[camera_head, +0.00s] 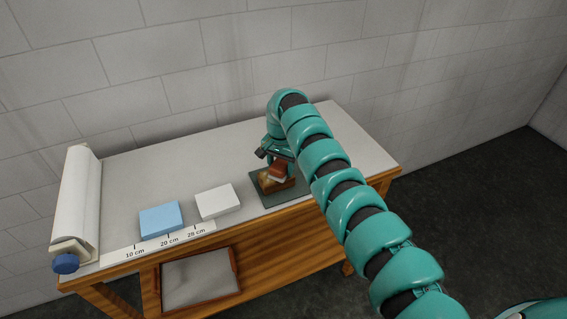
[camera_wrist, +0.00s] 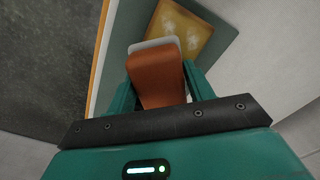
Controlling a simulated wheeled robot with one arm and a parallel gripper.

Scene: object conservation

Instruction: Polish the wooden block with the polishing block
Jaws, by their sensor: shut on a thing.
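In the wrist view my gripper (camera_wrist: 158,92) is shut on the polishing block (camera_wrist: 158,72), which has a reddish-brown body and a pale pad at its far end. The wooden block (camera_wrist: 181,30) is yellowish brown with lighter cloudy patches on its top. It lies on a dark green-grey mat (camera_wrist: 125,22). The polishing block's pad overlaps the near edge of the wooden block in this view; I cannot tell whether they touch. In the head view the polishing block (camera_head: 278,170) shows just above the wooden block (camera_head: 266,182), and my arm hides part of the mat.
On the grey table (camera_head: 150,170), left of the mat, are a white block (camera_head: 217,202), a blue block (camera_head: 161,219) and a ruler strip (camera_head: 165,243). A wall rises behind. The table's back middle is clear.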

